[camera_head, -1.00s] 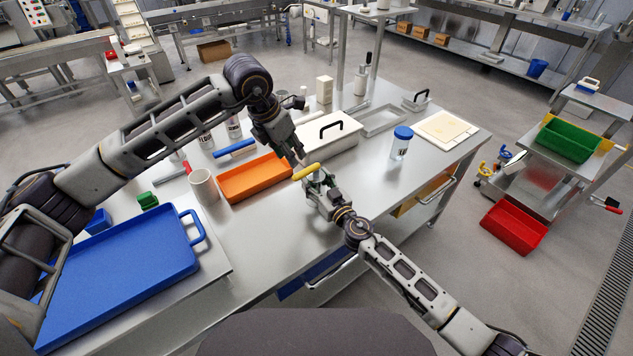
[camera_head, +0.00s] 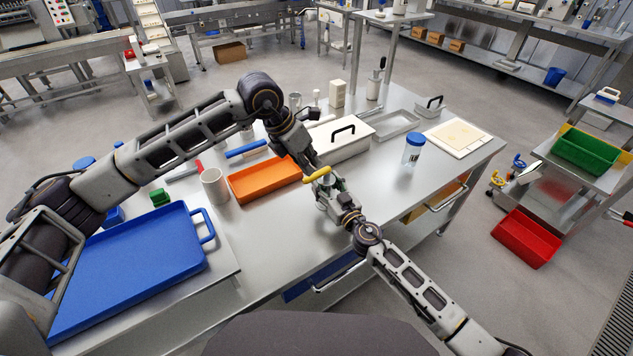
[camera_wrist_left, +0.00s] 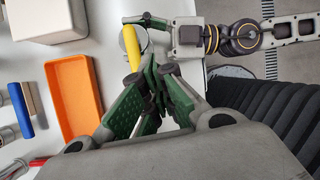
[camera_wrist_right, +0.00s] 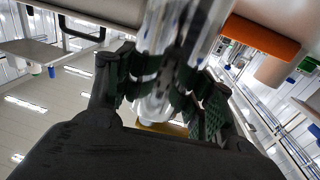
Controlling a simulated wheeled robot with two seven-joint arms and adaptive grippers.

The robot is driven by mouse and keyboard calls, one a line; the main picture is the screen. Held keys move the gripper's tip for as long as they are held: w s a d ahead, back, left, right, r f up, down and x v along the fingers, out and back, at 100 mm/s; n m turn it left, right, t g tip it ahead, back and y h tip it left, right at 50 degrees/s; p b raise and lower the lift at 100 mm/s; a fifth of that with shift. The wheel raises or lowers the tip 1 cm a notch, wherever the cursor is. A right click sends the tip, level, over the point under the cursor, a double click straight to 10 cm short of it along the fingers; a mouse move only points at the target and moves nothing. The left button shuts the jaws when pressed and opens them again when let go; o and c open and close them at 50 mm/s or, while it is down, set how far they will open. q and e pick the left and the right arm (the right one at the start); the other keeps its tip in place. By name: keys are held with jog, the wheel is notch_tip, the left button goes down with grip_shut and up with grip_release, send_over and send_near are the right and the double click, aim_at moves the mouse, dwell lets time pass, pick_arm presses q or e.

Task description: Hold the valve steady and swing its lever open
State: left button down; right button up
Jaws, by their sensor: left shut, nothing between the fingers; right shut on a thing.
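The lever also shows in the left wrist view (camera_wrist_left: 132,47). My right gripper (camera_head: 325,188) is shut on the valve, whose shiny metal body (camera_wrist_right: 180,30) is blurred between the fingers in the right wrist view. The fingers hide most of the valve in the head view. My left gripper (camera_head: 313,164) is shut and empty, just behind the lever. In the left wrist view its closed fingers (camera_wrist_left: 158,85) are close to the lever; whether they touch it I cannot tell.
The orange tray (camera_head: 240,190) and a white lidded box (camera_head: 345,150) stand close to my left gripper. A white cup (camera_head: 214,186), a blue-capped jar (camera_head: 412,150) and a large blue tray (camera_head: 130,262) are further off. The table's front is clear.

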pick_arm(q)
jog(key=s+d+r+n+t+h, duration=0.1)
jog(key=s+d+r+n+h, duration=0.2)
jog(key=s+d+n+h, duration=0.7)
jog(key=a+f+n+t+y, duration=0.2)
jog(key=a+f+n+t, duration=0.1)
jog(key=a+n, duration=0.3)
jog(key=a+f+n+t+y, duration=0.2)
jog(key=a+n+t, duration=0.4)
jog(key=n, duration=0.4)
jog(key=shift+w+a+f+t, duration=0.15)
jog(key=shift+a+f+t, duration=0.2)
jog(key=shift+f, duration=0.45)
jog(key=shift+w+d, duration=0.15)
jog(key=shift+w, duration=0.05)
